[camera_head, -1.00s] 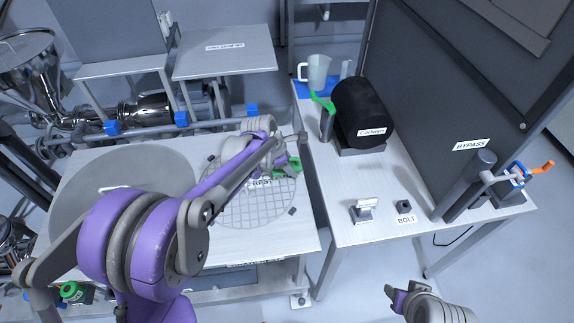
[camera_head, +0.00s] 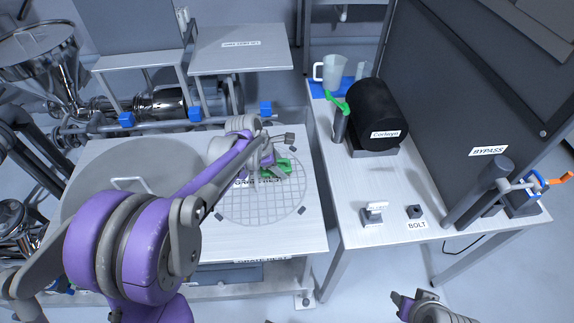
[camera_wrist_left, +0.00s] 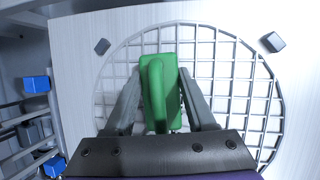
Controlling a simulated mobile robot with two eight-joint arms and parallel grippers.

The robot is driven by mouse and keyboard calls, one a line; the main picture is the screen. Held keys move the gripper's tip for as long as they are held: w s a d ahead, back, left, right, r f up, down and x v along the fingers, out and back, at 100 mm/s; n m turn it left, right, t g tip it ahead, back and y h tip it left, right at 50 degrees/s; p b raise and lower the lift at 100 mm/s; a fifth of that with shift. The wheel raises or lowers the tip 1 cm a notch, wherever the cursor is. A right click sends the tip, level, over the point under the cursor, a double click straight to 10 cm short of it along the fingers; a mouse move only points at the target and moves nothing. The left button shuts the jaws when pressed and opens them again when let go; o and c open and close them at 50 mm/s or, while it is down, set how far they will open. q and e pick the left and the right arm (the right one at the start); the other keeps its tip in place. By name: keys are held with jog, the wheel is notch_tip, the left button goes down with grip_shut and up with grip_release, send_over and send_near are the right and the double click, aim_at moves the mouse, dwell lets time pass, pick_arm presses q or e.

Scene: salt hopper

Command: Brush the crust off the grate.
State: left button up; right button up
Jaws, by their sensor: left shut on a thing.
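The round wire grate (camera_head: 262,208) lies flat on the white table, partly hidden by my left arm. It also shows in the left wrist view (camera_wrist_left: 232,88). My left gripper (camera_head: 268,163) is over the grate's far part, shut on a green brush (camera_wrist_left: 158,100). In the wrist view the brush sits between both fingers, over the mesh. Its underside is hidden, so I cannot tell whether it touches the grate. Pale areas show in the mesh cells, but I cannot make out crust clearly. My right gripper (camera_head: 402,302) is at the bottom edge, its fingers too unclear to judge.
A large grey round lid (camera_head: 115,180) with a handle lies left of the grate. Small dark blocks (camera_wrist_left: 272,42) stand around the grate's rim. The right table holds a black drum (camera_head: 372,112), a jug (camera_head: 335,72) and a bolt (camera_head: 415,211).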

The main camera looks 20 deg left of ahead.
pick_arm(q)
jog(key=shift+s+a+f, duration=0.1)
jog(key=shift+s+a, duration=0.05)
jog(key=shift+a, duration=0.05)
jog(key=shift+r+p, duration=0.35)
jog(key=shift+r, duration=0.15)
jog(key=shift+r+p, duration=1.45)
jog(key=shift+r, duration=1.1)
jog(key=shift+r, duration=0.15)
jog(key=shift+r+p, duration=0.8)
jog(key=shift+r, duration=0.6)
jog(key=shift+f, duration=0.1)
